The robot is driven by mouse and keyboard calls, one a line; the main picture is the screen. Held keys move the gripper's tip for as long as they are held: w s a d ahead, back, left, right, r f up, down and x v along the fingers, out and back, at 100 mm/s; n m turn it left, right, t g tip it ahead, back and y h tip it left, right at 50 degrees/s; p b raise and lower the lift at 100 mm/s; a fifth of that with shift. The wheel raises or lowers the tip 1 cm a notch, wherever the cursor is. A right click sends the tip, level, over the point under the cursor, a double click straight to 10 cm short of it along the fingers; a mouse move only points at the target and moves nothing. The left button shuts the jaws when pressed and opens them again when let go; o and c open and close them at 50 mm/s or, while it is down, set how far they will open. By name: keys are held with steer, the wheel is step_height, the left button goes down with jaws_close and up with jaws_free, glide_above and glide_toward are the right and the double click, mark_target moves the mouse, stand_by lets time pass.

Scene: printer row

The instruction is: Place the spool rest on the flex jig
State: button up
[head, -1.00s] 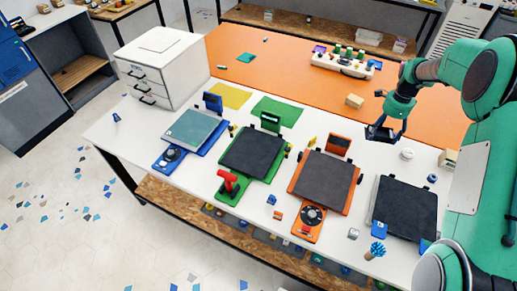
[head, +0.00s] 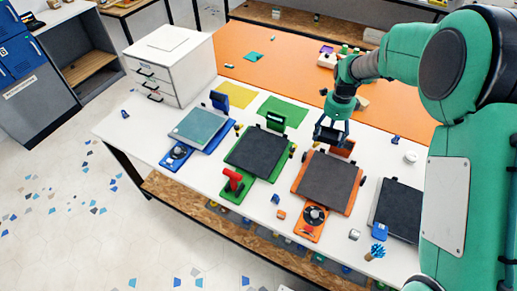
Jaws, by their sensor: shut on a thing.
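My gripper (head: 331,133) hangs fingers-down above the back edge of the orange printer (head: 332,180), near its upright orange screen. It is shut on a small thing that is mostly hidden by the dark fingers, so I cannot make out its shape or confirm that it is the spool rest. Nothing in view can be clearly identified as the flex jig. A green printer (head: 258,152) stands left of the orange one, and a blue printer (head: 198,128) with a teal bed is farther left. A dark-bedded printer (head: 398,205) is at the right, partly hidden by my arm.
A white drawer unit (head: 172,62) stands at the table's back left. Yellow (head: 235,95) and green (head: 283,110) mats lie behind the printers. A white round piece (head: 410,156) and a small blue piece (head: 395,140) lie at right. The orange surface (head: 262,78) has free room.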

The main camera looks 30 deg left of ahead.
steer(key=s+a+m+p, duration=0.1)
steer(key=s+a, duration=0.7)
steer(key=s, duration=0.3)
steer(key=s+a+p, duration=0.2)
steer(key=s+a, duration=0.5)
steer(key=s, duration=0.4)
steer(key=shift+s+a+f, duration=0.1)
steer(key=shift+s+f, duration=0.1)
steer(key=shift+f, duration=1.15)
steer(key=shift+s+f, duration=0.15)
steer(key=shift+f, duration=1.15)
steer(key=b, duration=0.2)
glide_above(257, 152)
steer(key=shift+f, duration=0.75)
steer(key=shift+f+b, duration=0.4)
steer(key=shift+f, duration=1.35)
steer(key=shift+f, duration=0.1)
